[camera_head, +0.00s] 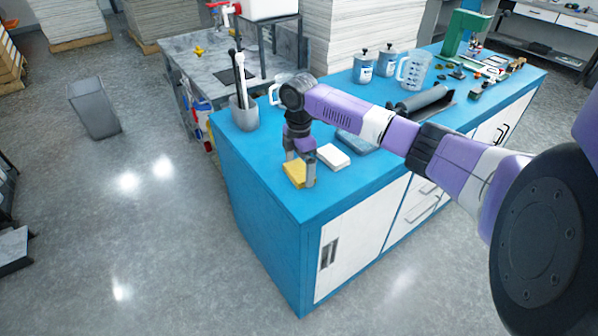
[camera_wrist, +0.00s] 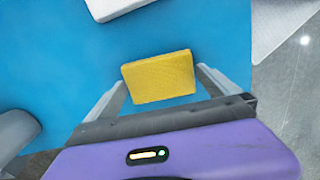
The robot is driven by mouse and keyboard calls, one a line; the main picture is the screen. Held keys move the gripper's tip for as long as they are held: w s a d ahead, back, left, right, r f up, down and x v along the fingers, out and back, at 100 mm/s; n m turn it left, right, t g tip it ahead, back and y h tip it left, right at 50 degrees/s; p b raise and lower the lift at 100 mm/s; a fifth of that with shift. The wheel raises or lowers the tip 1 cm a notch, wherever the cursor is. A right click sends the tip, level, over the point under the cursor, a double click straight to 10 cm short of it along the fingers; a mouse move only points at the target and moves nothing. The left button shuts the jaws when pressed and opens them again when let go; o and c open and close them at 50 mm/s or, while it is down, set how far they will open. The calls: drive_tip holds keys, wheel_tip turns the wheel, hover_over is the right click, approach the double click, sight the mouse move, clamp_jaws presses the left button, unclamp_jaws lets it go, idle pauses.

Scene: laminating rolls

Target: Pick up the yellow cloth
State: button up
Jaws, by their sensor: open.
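The yellow cloth (camera_head: 294,174) is a small folded pad lying flat on the blue worktop (camera_head: 330,196) near its front left corner. In the wrist view the yellow cloth (camera_wrist: 159,77) lies just ahead of my gripper, between the lines of its two fingers. My gripper (camera_head: 299,172) points down over the cloth with its fingers apart, one on either side of it. In the wrist view my gripper (camera_wrist: 160,88) is open, and I see no contact with the cloth. Part of the cloth is hidden by a finger in the head view.
A white block (camera_head: 333,156) lies right beside the cloth, with a blue-grey pad (camera_head: 357,142) behind it. A grey pot (camera_head: 244,113) with upright tools stands at the left back. Bottles and a clear jug (camera_head: 413,69) stand further along. The worktop's front corner is clear.

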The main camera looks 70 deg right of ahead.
sight(299, 170)
drive_tip(key=c, duration=1)
drive_tip(key=shift+r, duration=0.1)
wheel_tip(299, 170, up, 20)
drive_tip(key=shift+b, duration=0.45)
